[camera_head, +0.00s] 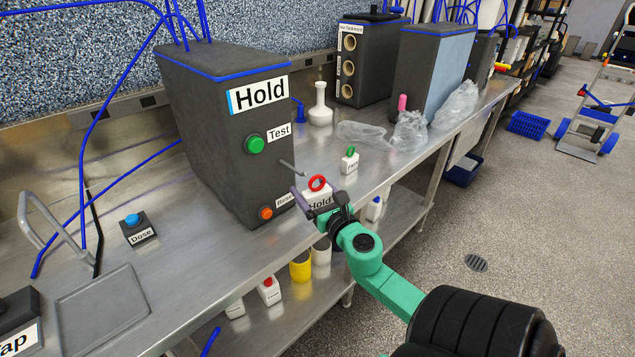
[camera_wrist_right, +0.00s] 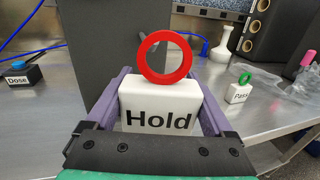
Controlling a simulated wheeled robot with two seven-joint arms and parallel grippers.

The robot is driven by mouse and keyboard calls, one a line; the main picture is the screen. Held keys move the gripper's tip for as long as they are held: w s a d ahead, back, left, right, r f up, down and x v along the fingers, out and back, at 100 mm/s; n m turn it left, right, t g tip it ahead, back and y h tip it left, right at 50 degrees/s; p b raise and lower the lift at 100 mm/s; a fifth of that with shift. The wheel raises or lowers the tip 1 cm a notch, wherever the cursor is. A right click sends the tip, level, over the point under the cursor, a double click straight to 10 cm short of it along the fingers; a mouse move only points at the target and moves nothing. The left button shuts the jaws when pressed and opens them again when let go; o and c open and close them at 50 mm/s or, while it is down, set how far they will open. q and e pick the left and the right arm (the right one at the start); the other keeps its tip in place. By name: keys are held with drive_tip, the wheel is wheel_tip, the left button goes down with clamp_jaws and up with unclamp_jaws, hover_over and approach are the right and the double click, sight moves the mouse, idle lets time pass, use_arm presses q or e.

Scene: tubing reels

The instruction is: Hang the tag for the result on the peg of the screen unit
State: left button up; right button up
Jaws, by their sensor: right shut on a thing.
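The screen unit (camera_head: 215,135) is a dark box with a blue-edged top, and its screen (camera_head: 259,94) reads "Hold". Its peg (camera_head: 291,168) is a thin grey rod sticking out of the front, right of the green Test button. My right gripper (camera_head: 318,195) is shut on the white "Hold" tag (camera_wrist_right: 160,107), which has a red ring (camera_wrist_right: 165,57) on top. The tag is upright, in front of the unit and near the peg; the ring is apart from the peg in the head view. The "Pass" tag (camera_head: 349,163) with a green ring stands on the bench. My left gripper is not in view.
A blue Dose button (camera_head: 133,222) sits on the bench at left. A white flask (camera_head: 320,106), clear plastic bags (camera_head: 409,131) and other dark units (camera_head: 368,60) stand farther back. Bottles (camera_head: 301,266) stand on the shelf below. The bench's front edge runs beneath my right arm.

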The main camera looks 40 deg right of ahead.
drive_tip(key=shift+w+d+f, duration=0.1)
drive_tip(key=shift+w+f, duration=0.15)
drive_tip(key=shift+w, duration=0.9)
drive_tip(key=shift+w+f, duration=0.25)
drive_tip(key=shift+w, duration=0.9)
drive_tip(key=shift+w+d+f, duration=0.1)
drive_tip(key=shift+w+f, duration=0.15)
drive_tip(key=shift+w, duration=0.9)
drive_tip(key=o, duration=1.1)
